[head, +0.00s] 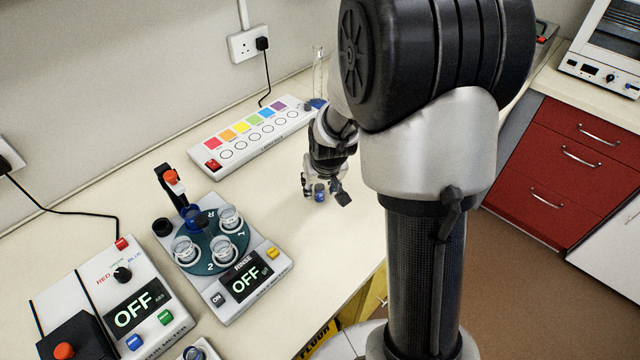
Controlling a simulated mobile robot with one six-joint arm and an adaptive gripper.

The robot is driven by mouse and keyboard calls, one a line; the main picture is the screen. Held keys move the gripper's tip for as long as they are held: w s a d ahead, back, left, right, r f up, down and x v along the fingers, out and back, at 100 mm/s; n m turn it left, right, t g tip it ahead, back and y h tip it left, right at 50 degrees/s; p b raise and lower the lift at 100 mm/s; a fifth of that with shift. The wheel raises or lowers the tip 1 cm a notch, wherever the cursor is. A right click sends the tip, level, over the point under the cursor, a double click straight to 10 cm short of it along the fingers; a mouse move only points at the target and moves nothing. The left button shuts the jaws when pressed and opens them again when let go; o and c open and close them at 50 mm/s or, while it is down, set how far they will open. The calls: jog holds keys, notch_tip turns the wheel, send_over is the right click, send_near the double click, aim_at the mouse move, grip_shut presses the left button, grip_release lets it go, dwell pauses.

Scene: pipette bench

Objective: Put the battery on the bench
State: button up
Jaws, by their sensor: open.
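My gripper (324,190) is low over the bench (300,232), right of the middle of its work surface. Its fingers are spread apart. A small blue cylinder, which looks like the battery (319,192), is upright between the fingers. Its lower end appears to rest on the bench top, with a finger on each side. It is too small to tell whether a finger touches it. My own arm hides part of the bench behind and to the right.
A white strip with coloured squares (262,131) lies behind the gripper. A rinse device with a round cup holder (222,262) stands to the left, and a meter reading OFF (120,290) is at front left. A glass cylinder (318,72) stands at the back. The bench's front edge is close.

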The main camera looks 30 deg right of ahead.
jog(key=shift+r, duration=0.1)
jog(key=shift+r, duration=0.25)
jog(key=p+v, duration=0.4)
jog(key=v, duration=0.7)
jog(key=s+a+r+n, duration=0.1)
jog(key=s+a+r, duration=0.2)
jog(key=s, duration=0.4)
jog(key=s+a+r+n, duration=0.1)
jog(key=s+a+r, duration=0.3)
jog(key=s, duration=0.3)
jog(key=s+a+r+y, duration=0.1)
jog(key=s+a+r, duration=0.2)
jog(key=s, duration=0.4)
jog(key=shift+a+r+n, duration=0.2)
jog(key=shift+r+n, duration=0.2)
jog(key=shift+r, duration=0.5)
jog(key=shift+c, duration=0.6)
jog(key=shift+a, duration=0.15)
jog(key=shift+c, duration=0.3)
